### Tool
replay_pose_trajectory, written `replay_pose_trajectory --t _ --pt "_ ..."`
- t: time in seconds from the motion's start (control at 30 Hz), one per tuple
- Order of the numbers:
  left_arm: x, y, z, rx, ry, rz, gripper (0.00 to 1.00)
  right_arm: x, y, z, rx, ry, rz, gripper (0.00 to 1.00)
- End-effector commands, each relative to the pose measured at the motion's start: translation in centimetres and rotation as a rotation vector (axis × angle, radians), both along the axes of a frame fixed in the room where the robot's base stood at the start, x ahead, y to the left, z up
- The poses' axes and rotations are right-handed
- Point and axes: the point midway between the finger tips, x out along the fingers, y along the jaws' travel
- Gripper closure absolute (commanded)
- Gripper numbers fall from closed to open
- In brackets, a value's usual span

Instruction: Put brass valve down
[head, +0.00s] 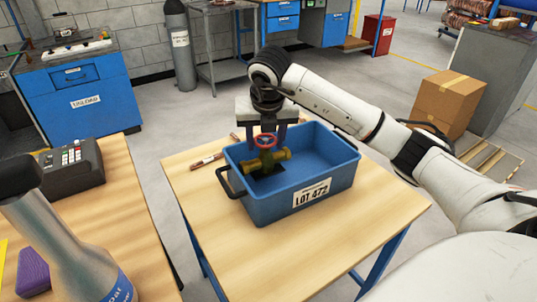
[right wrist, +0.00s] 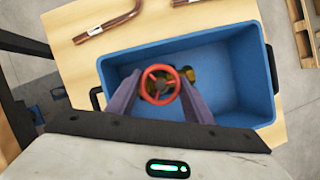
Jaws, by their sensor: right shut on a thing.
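The brass valve (head: 268,161) has a red handwheel, which also shows in the right wrist view (right wrist: 160,84). It is at the left part of the blue bin (head: 325,155) labelled LOT 472, over or inside it. I cannot tell whether the valve touches the bin floor. My right gripper (head: 266,138) comes down from above and is shut on the valve, its two fingers on either side of the handwheel. In the right wrist view the bin (right wrist: 230,85) looks otherwise empty. My left gripper is not clearly in view; part of my left arm shows at the lower left.
The bin stands on a wooden table (head: 205,215). Copper tube (head: 208,160) lies beside the bin, also seen in the right wrist view (right wrist: 108,24). A second table (head: 100,190) at left holds a dark keypad device (head: 72,165). A cardboard box (head: 447,102) is at right.

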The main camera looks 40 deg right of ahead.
Motion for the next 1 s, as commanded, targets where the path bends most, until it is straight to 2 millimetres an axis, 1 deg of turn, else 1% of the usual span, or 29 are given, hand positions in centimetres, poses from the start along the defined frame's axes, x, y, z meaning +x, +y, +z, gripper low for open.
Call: replay_pose_trajectory --t 0.17,0.33,0.4,0.67,0.77,0.8,0.87,0.9,1.0 --pt "-0.1 0.0 -0.1 -0.001 0.003 0.0 0.41 0.1 0.0 -0.9 0.0 -0.005 0.0 1.0" --pt "-0.5 0.0 -0.4 -0.001 0.011 0.0 0.41 0.0 0.0 -3.3 0.001 -0.002 0.001 1.0" --pt "-0.6 0.0 -0.5 -0.001 0.014 0.0 0.41 0.1 0.0 -3.9 0.001 -0.004 0.0 1.0" --pt "-0.8 0.0 -0.6 -0.001 0.017 0.001 0.41 0.1 0.0 -4.0 0.001 -0.006 0.001 1.0" --pt "-0.8 0.0 -0.8 -0.001 0.016 0.001 0.41 0.1 0.0 -4.4 0.0 -0.006 0.0 1.0" --pt "-0.8 0.0 -0.8 -0.001 0.016 0.0 0.41 0.0 0.0 -4.6 0.0 -0.001 0.0 0.52" --pt "-0.8 0.0 -0.8 -0.001 0.016 0.0 0.41 0.0 0.1 -4.5 0.0 -0.001 0.0 0.42" --pt "-0.8 0.0 -0.7 0.0 0.015 -0.001 0.41 0.0 0.1 -4.5 0.001 -0.001 0.0 0.35" --pt "-0.7 0.1 -0.7 0.001 0.014 -0.001 0.41 0.0 0.0 -4.5 0.001 -0.001 0.0 0.35"
